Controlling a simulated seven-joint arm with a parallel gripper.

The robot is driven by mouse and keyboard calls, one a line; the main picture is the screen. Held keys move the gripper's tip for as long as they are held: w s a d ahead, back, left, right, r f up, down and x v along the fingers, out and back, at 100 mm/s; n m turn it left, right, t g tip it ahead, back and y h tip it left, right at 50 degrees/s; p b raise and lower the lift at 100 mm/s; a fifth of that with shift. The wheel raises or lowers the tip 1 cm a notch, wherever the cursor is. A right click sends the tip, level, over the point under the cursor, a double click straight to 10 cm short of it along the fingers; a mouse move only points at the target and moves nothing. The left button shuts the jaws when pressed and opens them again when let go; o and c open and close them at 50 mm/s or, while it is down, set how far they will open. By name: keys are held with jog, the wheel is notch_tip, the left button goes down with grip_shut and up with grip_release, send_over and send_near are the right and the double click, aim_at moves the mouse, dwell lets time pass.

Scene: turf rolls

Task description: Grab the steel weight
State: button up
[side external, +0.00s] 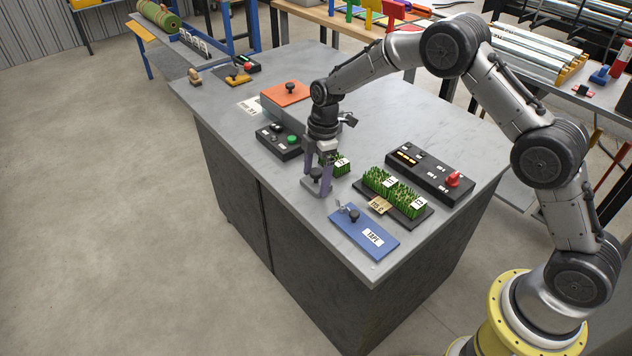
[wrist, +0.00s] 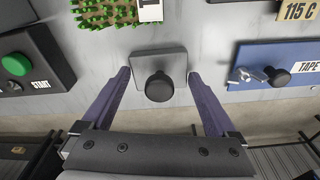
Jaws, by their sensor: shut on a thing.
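The steel weight (wrist: 176,62) is a flat grey square plate with a round black knob on top. In the wrist view it lies between the two purple fingers of my gripper (wrist: 160,80), one finger at each side edge. In the side external view my gripper (side external: 317,184) points down, shut on the weight (side external: 318,190) at the near edge of the grey bench. The fingers partly hide the plate there. I cannot tell whether the plate is clear of the bench top.
A turf piece (side external: 342,166) stands just behind my gripper. A box with a green button (side external: 291,139) is left. A dark tray (side external: 413,220) with turf and a blue TAPE plate (side external: 352,232) are right. A control box with a red knob (side external: 453,179) is farther right.

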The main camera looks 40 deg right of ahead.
jog(key=c, duration=0.5)
jog(key=shift+w+r, duration=0.1)
jog(key=shift+r, duration=0.05)
grip_shut()
